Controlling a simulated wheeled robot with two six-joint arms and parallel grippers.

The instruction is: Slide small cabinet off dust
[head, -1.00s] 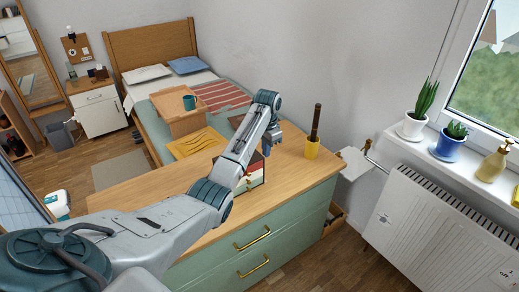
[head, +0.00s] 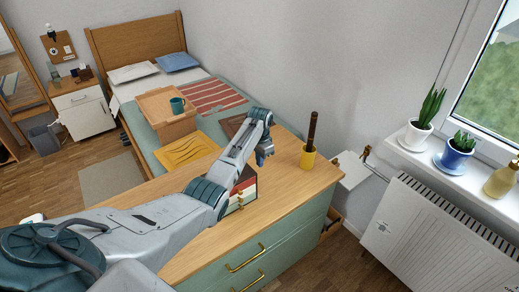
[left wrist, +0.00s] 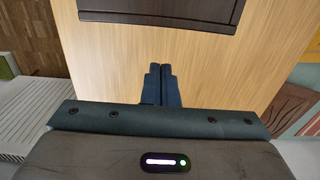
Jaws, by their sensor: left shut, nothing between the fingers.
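A small cabinet (head: 247,192) with a dark frame and red, cream and green drawer fronts stands on the wooden top of the green dresser (head: 290,190). My left forearm hides part of it in the head view. My left gripper (head: 264,158) is above the dresser top, just beyond the cabinet, with its fingers shut and empty. In the left wrist view the shut fingers (left wrist: 160,84) are over bare wood, apart from a dark edge (left wrist: 158,14) that looks like the cabinet. I cannot make out any dust. My right gripper is out of view.
A yellow cup (head: 308,157) holding a dark stick stands on the dresser's far right corner. A bed (head: 135,40) with a wooden tray (head: 160,101) and teal mug (head: 177,105) lies behind. A radiator (head: 440,235) is at the right. The dresser's right end is mostly clear.

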